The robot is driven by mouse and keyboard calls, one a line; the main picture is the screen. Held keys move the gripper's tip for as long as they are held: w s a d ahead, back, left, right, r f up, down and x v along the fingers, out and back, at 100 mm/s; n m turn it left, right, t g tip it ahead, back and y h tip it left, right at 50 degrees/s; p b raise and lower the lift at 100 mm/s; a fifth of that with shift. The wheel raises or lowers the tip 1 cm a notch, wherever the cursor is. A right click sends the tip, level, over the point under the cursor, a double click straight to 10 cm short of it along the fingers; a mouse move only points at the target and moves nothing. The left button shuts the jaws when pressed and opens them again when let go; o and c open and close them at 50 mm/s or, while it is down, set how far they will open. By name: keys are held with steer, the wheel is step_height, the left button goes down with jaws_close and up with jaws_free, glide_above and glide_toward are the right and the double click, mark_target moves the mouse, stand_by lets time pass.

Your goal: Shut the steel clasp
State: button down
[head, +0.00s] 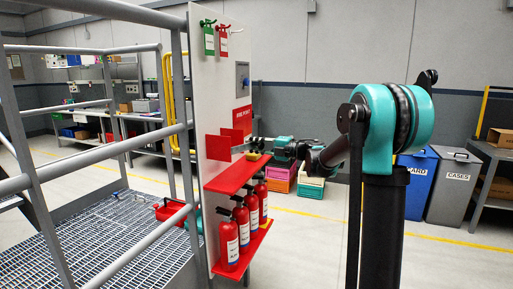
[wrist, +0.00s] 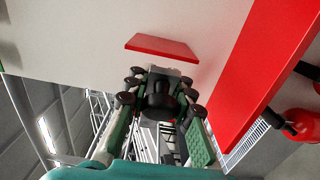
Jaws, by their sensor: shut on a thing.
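My gripper (head: 257,142) is in front of the white panel (head: 203,90), just above the red shelf (head: 235,175). In the wrist view my gripper (wrist: 160,90) has its dark fingers drawn in around a small dark and grey piece at the panel. This piece looks like the steel clasp (wrist: 184,79), but the fingers hide most of it. I cannot tell from these views whether the clasp is open or shut. In the head view the clasp is not clearly visible behind my gripper.
A red plate (wrist: 162,46) sticks out from the panel close to my fingertips. Several red extinguishers (head: 244,222) stand below the shelf. A yellow item (head: 253,155) is on the shelf. Railings (head: 100,165) and grating lie left.

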steer(key=shift+w+a+n+g+y, duration=0.25)
steer(key=shift+a+n+g, duration=0.15)
steer(key=shift+g, duration=0.2)
steer(key=shift+w+a+n+g+y, duration=0.2)
steer(key=shift+a+n+g, duration=0.15)
steer(key=shift+g, duration=0.25)
steer(key=c, duration=1.4)
jaws_free()
steer(key=shift+o, duration=0.2)
steer(key=v, duration=1.2)
steer(key=shift+c, duration=0.6)
